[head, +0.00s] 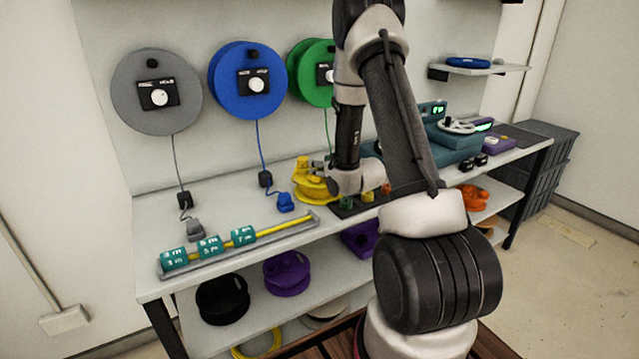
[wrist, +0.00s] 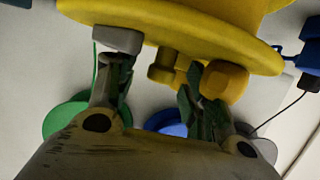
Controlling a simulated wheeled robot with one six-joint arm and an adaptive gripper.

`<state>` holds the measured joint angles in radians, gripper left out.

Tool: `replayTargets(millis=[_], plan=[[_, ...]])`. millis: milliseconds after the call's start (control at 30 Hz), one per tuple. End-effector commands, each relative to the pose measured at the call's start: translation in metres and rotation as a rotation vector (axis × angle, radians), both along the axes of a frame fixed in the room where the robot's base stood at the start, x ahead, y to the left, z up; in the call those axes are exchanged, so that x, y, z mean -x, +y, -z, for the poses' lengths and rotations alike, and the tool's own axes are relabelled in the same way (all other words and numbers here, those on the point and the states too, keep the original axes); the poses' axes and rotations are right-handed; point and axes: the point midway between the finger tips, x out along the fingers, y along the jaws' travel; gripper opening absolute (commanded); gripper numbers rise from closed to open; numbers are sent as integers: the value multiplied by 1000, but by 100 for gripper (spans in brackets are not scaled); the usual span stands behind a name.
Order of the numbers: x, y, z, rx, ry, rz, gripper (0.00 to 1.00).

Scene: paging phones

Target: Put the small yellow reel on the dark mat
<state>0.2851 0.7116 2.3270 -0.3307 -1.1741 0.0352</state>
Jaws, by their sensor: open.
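The yellow reel (head: 312,188) sits on the bench top, just left of the dark mat (head: 343,210). In the wrist view the yellow reel (wrist: 190,22) fills the top, with its yellow knobs (wrist: 225,82) facing the fingers. My gripper (head: 328,178) is low beside the reel and hides part of its right side. In the wrist view my gripper (wrist: 155,72) is open, with a small yellow stem between its fingers. Contact with the reel cannot be told. The mat is partly hidden by my arm, and small green, yellow and orange items stand on it.
A tray of teal blocks (head: 208,247) lies along the front left of the bench. A teal machine (head: 447,140) stands behind the arm. Black (head: 222,300) and purple (head: 287,273) reels lie on the shelf below.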

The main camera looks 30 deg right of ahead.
Motion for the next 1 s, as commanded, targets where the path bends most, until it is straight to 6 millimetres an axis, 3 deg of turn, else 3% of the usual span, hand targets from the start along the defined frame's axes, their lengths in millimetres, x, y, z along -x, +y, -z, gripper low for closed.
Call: replayTargets(millis=[200,500,1000], plan=[[-1,0,1,0,1,0,51],[-1,0,1,0,1,0,0],[-2,0,-3,1,-3,0,0]])
